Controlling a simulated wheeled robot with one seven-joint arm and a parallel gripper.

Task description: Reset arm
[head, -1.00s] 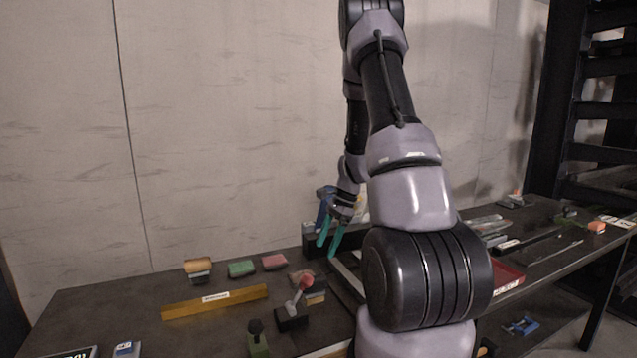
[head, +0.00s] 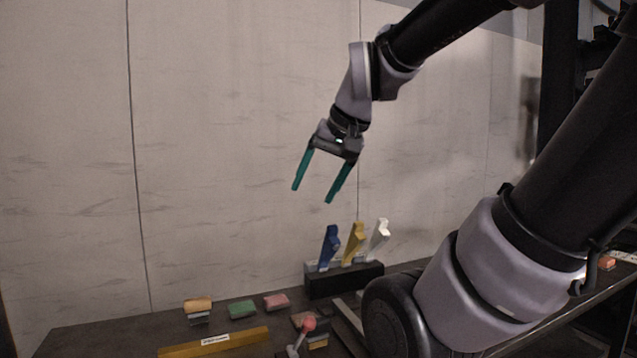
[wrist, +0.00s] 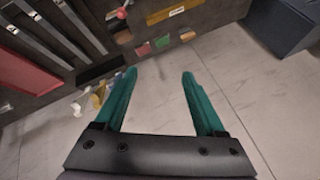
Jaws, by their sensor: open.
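My gripper (head: 315,190) has two teal fingers and is open and empty. In the head view it hangs in the air in front of the pale wall, above the bench and above the black holder. Its fingers point down and slightly left. In the wrist view my gripper (wrist: 158,78) shows both fingers spread wide, with only the pale wall between them. My forearm reaches in from the upper right of the head view, and a large part of my arm covers the right side of the bench.
A black holder (head: 340,284) carries blue (head: 329,247), yellow (head: 354,243) and white (head: 378,236) upright pieces. Left of it lie a green block (head: 242,309), a pink block (head: 276,302), a yellow bar (head: 215,343) and a red-knobbed lever (head: 308,324). Air around my gripper is clear.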

